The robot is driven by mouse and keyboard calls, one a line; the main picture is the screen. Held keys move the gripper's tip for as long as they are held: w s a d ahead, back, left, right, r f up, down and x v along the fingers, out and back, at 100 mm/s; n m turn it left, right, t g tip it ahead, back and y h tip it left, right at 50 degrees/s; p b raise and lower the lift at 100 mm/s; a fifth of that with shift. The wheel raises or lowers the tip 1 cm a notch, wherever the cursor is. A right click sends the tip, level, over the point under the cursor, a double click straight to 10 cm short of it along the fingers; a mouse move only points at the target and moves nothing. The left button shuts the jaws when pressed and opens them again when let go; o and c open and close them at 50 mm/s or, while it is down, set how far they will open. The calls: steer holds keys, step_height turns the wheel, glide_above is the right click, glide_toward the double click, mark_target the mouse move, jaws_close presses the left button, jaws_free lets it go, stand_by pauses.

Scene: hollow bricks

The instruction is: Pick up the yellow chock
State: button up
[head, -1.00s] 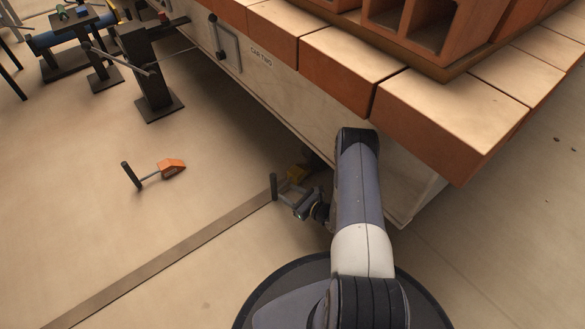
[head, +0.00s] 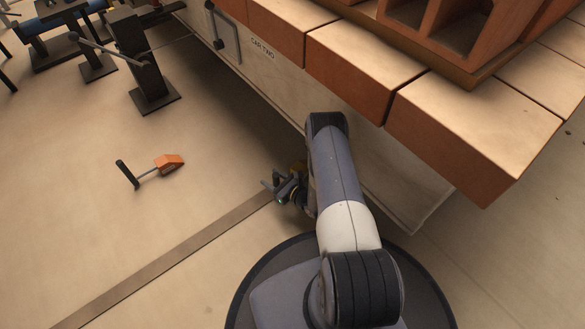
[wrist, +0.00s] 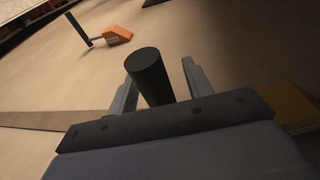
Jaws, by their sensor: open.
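The yellow chock (head: 298,167) lies on the floor beside the car, mostly hidden by my arm in the head view. In the wrist view its yellow block (wrist: 292,106) shows at the right edge, dim. A black upright handle (wrist: 149,72) stands between the two fingers of my gripper (wrist: 160,66). The fingers are open, one on each side of the handle, with a visible gap at the right finger. In the head view my gripper (head: 272,184) is low near the floor, just left of the arm.
An orange chock (head: 168,162) with its own black handle lies on the floor to the left. The car (head: 262,62), with brick-edged deck, overhangs on the right. A flat strip (head: 170,254) runs along the floor. Black stands (head: 148,85) are at the upper left.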

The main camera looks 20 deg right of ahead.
steer(key=shift+w+a, duration=0.1)
steer(key=shift+w, duration=0.1)
steer(key=shift+s, duration=0.1)
jaws_close()
stand_by(1.2)
